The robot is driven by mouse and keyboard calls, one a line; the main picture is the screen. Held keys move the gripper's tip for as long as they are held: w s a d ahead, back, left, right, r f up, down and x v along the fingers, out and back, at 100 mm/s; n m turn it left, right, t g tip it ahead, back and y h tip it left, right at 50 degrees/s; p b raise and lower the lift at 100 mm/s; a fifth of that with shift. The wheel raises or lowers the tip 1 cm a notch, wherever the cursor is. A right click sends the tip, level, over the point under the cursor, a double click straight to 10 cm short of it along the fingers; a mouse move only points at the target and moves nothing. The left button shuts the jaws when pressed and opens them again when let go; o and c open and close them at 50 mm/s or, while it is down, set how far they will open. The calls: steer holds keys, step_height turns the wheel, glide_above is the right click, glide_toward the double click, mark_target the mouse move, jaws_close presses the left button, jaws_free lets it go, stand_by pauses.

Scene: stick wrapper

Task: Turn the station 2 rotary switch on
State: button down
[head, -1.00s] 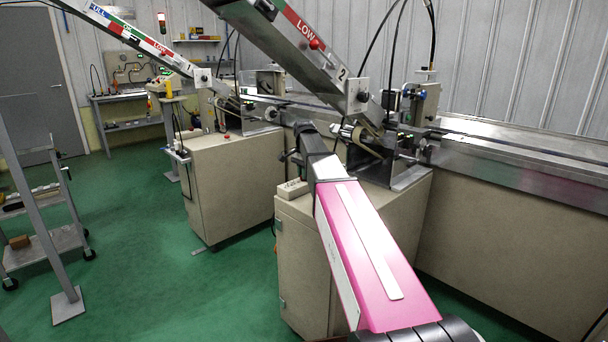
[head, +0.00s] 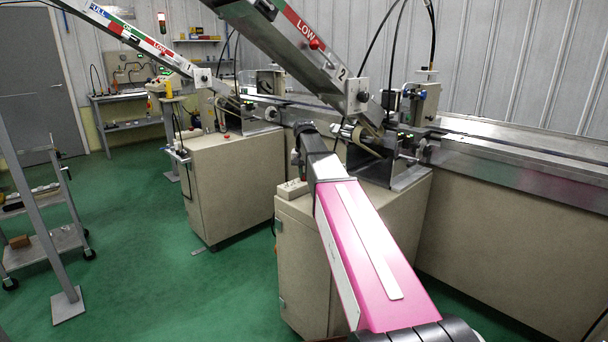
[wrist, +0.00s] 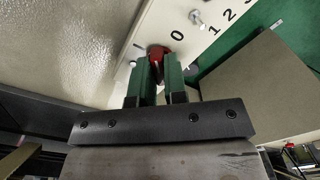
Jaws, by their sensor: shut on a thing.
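In the wrist view a red rotary switch knob (wrist: 158,53) sits on a pale panel (wrist: 185,55), with a printed 0 beside it. My gripper (wrist: 160,66) has its two green-faced fingers shut on this knob, one on each side; they cover part of it. The knob's exact angle is hard to read. In the head view my pink arm reaches over the station 2 cabinet (head: 310,250), under the chute (head: 318,68) marked 2. My gripper and the knob are hidden there.
A silver toggle (wrist: 196,17) with the figures 1, 2, 3 stands close beside the knob. In the head view a white switch box (head: 291,189) lies on the cabinet's corner. The station 1 cabinet (head: 225,190) stands to the left, with green floor (head: 150,260) between.

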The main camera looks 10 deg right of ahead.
mark_target(304, 174)
steer(key=n, duration=0.4)
steer(key=shift+n, duration=0.3)
steer(key=n, duration=0.4)
steer(key=shift+n, duration=0.3)
steer(key=c, duration=1.2)
jaws_free()
steer(key=shift+o, duration=0.2)
steer(key=shift+r, duration=0.15)
step_height(304, 174, up, 10)
steer(key=shift+r, duration=0.25)
